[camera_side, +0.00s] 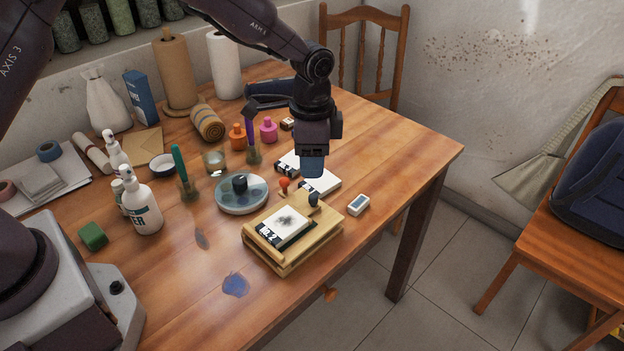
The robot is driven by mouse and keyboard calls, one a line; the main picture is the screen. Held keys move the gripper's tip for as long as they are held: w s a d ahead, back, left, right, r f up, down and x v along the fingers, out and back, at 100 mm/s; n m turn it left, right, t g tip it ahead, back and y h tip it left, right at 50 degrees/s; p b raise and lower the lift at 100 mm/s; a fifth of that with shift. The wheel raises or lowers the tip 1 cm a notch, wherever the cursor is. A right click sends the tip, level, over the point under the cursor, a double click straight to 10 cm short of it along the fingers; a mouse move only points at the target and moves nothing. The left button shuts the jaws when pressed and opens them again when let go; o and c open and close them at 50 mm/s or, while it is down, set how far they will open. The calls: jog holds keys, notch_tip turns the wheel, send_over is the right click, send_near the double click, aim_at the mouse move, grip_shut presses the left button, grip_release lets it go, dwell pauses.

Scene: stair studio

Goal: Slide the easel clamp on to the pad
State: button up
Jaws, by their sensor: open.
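A low wooden easel box (267,262) lies on the table, front of centre. On it is a white pad (282,226) with a grey smudge and a black "no.2" label. The easel clamp appears to be the small piece with a dark knob (314,199) at the easel's back right, beyond the pad; how far it is from the pad's edge is hard to tell. My gripper (312,168) points down behind and above the knob, apart from it. It is open, and I see nothing held; the gap between its fingers is not clear from this side.
White cards (328,184) with black labels lie just behind the easel, with a red-knobbed stamp (284,184) near them. A round dish (241,196) stands left, an eraser-like block (358,205) right. Bottles (143,207) and jars crowd further left.

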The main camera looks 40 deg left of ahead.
notch_tip(320, 180, up, 4)
jog(key=shift+f, duration=0.1)
dwell(0.4)
jog(key=s+a+r+n+t, duration=0.2)
jog(key=s+r, duration=0.3)
jog(key=s, duration=0.3)
jog(key=s+a+r+n+t, duration=0.1)
jog(key=s+a+r+n, duration=0.3)
jog(key=s, duration=0.5)
jog(key=s+a+r+n+t, duration=0.2)
jog(key=s+a+r+n, duration=0.1)
jog(key=s+r, duration=0.5)
jog(key=shift+s+a+t, duration=0.25)
jog(key=shift+s+t, duration=0.05)
jog(key=shift+s, duration=0.2)
